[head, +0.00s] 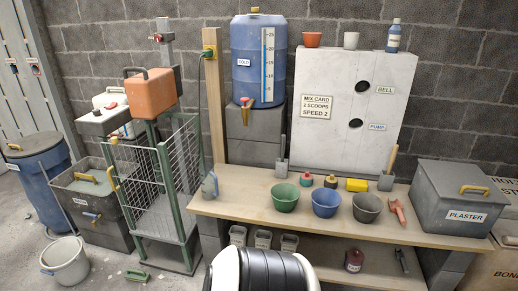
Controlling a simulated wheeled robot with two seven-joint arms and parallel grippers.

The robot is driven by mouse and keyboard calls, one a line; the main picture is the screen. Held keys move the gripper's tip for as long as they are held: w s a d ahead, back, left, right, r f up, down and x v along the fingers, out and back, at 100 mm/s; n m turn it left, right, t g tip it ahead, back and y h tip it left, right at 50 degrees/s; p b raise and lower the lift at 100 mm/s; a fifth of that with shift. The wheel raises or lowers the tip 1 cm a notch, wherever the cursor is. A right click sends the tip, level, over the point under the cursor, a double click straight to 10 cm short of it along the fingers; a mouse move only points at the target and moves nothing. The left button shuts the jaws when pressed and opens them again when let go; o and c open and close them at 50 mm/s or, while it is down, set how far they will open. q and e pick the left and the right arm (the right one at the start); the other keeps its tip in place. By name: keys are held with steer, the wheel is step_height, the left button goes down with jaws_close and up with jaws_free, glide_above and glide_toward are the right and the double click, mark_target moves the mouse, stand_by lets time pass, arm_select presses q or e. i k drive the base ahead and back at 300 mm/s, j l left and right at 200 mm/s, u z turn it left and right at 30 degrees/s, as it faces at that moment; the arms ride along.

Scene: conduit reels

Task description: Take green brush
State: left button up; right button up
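A small green object with a handle, which looks like the green brush (136,275), lies on the concrete floor at the lower left. It is beside the foot of the green-framed wire cage trolley (165,190) and to the right of a pale grey bucket (66,262). It is small in the view, so I cannot make out its bristles. Neither of my grippers shows in the head view.
The wooden bench (240,200) carries a green bowl (285,197), a blue bowl (326,203), a dark grey bowl (366,208) and a grey plaster box (459,198). A grey tub (100,215) stands behind the bucket. Floor at the lower left is partly open.

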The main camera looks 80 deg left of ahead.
mark_target(135, 276)
steer(key=u, duration=4)
steer(key=i+j, duration=0.15)
steer(key=i, duration=0.2)
steer(key=i+j+z, duration=0.1)
steer(key=i, duration=0.25)
